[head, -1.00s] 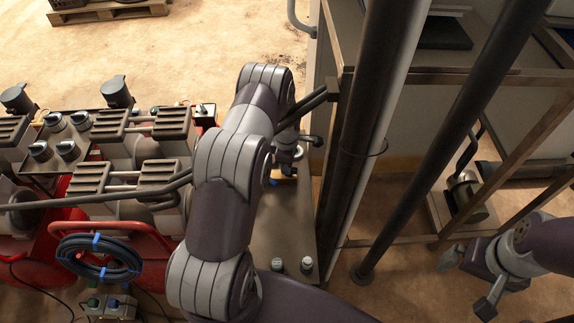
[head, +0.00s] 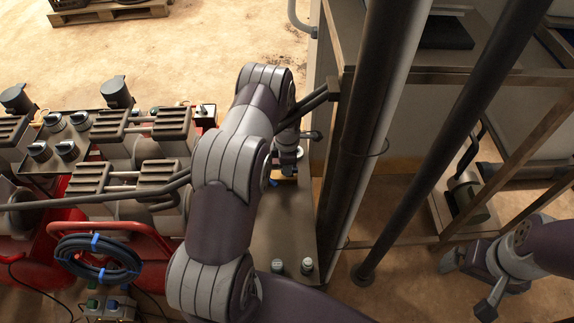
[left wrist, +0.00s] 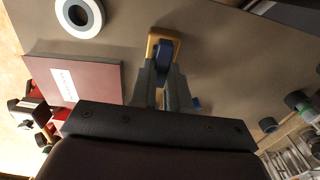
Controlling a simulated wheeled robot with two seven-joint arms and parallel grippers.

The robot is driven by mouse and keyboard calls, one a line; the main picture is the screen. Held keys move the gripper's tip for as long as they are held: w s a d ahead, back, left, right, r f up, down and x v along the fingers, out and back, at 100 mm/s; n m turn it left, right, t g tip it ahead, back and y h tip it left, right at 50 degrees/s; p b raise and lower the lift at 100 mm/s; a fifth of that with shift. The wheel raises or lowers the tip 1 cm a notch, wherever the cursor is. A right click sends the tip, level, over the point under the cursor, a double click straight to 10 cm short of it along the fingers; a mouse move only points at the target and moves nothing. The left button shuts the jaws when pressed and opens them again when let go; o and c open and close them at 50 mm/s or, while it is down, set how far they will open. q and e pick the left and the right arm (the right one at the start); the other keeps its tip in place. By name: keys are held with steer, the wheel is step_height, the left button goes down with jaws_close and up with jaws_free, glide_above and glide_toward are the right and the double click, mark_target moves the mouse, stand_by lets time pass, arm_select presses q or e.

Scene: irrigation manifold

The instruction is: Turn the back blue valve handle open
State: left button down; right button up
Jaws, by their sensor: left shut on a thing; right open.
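In the left wrist view my left gripper (left wrist: 164,88) is shut on a blue valve handle (left wrist: 163,54), its two fingers on either side of it. A brass-yellow valve part (left wrist: 152,44) shows around the handle's far end. A second small blue piece (left wrist: 197,103) shows just right of the fingers, partly hidden. In the head view my left arm covers much of this spot. The brass part (head: 287,173) and the small blue piece (head: 272,183) show below the gripper. My right gripper (head: 468,282) is open and empty at the lower right, away from the panel.
The valve stands on a grey-brown panel (head: 275,225) with two small capped fittings (head: 278,266) near its front. Dark posts (head: 355,140) rise close on its right. Red machinery with a coiled black hose (head: 98,258) stands left.

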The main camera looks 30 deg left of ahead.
arm_select(q)
steer(key=c, duration=1.1)
jaws_free()
step_height(320, 180, up, 13)
steer(key=shift+f, duration=0.2)
